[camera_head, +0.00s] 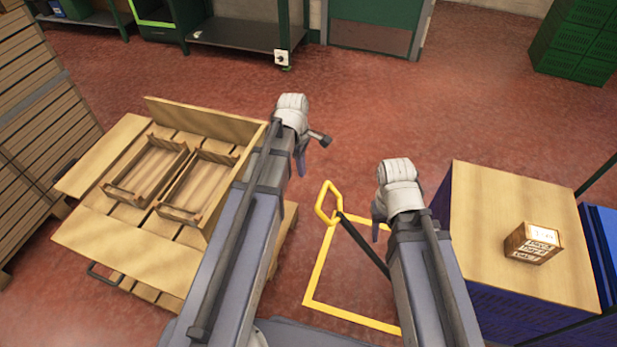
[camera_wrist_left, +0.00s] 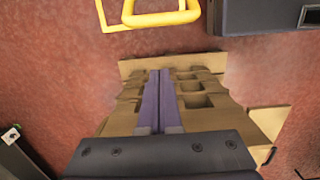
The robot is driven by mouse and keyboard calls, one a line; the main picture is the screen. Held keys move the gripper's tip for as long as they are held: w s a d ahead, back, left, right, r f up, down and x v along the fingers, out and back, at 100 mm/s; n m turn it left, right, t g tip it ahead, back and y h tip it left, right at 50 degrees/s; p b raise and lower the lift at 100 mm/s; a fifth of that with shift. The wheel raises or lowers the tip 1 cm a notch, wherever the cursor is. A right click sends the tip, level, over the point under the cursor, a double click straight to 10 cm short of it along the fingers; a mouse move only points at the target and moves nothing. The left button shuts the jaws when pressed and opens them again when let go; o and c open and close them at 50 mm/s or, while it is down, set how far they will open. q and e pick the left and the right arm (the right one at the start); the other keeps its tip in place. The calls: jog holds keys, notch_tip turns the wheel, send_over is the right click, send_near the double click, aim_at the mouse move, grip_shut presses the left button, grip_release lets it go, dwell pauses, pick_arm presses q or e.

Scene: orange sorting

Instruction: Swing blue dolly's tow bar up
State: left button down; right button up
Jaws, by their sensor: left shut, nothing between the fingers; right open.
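The tow bar is a dark rod (camera_head: 364,244) with a yellow loop handle (camera_head: 328,203). It slants from the handle down to the right, and its lower end is hidden behind my right arm. The loop also shows at the top of the left wrist view (camera_wrist_left: 160,18). The blue load (camera_head: 520,325) stands at the right under a wooden top; the dolly's base is hidden. My left gripper (camera_head: 301,163) is shut and empty, apart from the handle, above and left of it in the picture. My right gripper (camera_head: 376,233) is open, right of the handle.
A yellow floor outline (camera_head: 318,265) lies under the bar. An open carton (camera_head: 105,240) with two wooden trays stands at the left. Green crates (camera_head: 580,42) stand far right. The red floor beyond is clear.

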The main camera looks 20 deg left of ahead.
pick_arm(q)
notch_tip(320, 180, down, 10)
jog(key=b, duration=1)
jog(key=d, duration=0.1)
jog(key=d+r+p, duration=0.1)
jog(key=d, duration=0.1)
jog(key=d+r+p, duration=0.1)
jog(key=shift+d, duration=0.25)
